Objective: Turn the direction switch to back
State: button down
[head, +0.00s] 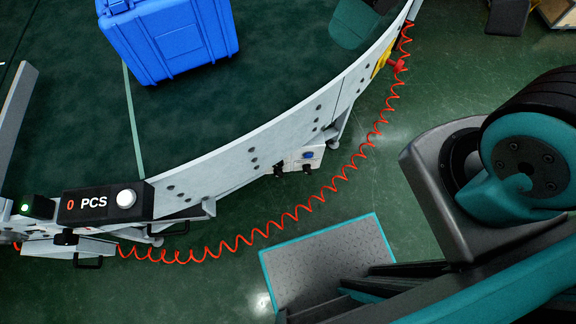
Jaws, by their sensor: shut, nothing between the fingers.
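A small light-grey control box (314,160) is mounted on the outer side of the curved conveyor (215,160). It has a blue round part, with dark fittings beside and below it. At the lower left, another grey box (45,247) with a dark knob-like part sits under the counter display. Which of these carries the direction switch, and how it is set, is too small to tell. My arm fills the right side of the view, apart from both boxes. My gripper is not in view.
A blue case (170,40) stands on the dark belt. A counter (105,203) reads 0 PCS, with a white button and a green light nearby. A coiled red cable (240,240) runs along the conveyor. A grey plate (325,262) with teal edges lies in front.

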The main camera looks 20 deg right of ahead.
aim_at(278, 173)
jog(key=z, duration=0.5)
jog(key=k, duration=0.7)
jog(key=u, duration=0.65)
jog(key=i, duration=0.4)
jog(key=z, duration=3.35)
jog(key=k, duration=1.35)
jog(key=u, duration=0.35)
